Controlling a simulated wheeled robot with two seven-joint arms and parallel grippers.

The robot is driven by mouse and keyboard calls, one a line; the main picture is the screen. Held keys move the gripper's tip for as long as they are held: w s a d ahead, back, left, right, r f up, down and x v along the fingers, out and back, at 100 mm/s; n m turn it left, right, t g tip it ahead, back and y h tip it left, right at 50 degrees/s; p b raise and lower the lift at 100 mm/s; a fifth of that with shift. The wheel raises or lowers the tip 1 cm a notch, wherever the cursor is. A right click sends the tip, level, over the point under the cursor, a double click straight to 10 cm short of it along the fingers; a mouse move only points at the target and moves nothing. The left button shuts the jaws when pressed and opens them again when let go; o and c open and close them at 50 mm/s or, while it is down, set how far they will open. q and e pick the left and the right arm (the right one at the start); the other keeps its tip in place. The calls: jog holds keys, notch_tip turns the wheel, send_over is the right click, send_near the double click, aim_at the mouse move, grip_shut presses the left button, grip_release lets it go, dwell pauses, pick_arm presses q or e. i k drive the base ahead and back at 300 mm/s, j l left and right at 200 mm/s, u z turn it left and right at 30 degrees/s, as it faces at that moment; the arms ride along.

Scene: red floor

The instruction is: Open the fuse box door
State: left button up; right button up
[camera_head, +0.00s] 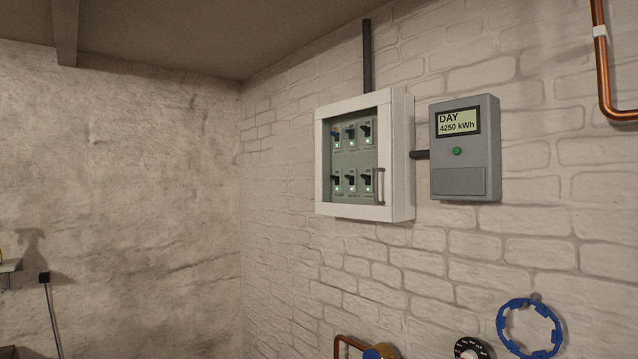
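The fuse box (402,155) is a white box mounted on the white brick wall, right of the picture's middle. Its door (352,214) has a white frame and a clear pane, and it looks shut. Behind the pane are two rows of dark switches with small green lights. A grey vertical bar handle (379,186) sits at the lower right of the door. Neither of my grippers shows in the head view.
A grey electricity meter (465,150) hangs just right of the box, joined to it by a short dark pipe. A dark conduit (367,55) rises above the box. A blue valve wheel (529,327), a black dial (472,348) and copper pipes (603,75) are on the wall.

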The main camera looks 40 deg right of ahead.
aim_at(381, 98)
jog(key=i+z, duration=0.1)
jog(key=i, duration=0.45)
jog(key=i+j+z, duration=0.1)
jog(key=i, duration=0.45)
jog(key=i+j+z, duration=0.1)
jog(key=i, duration=0.45)
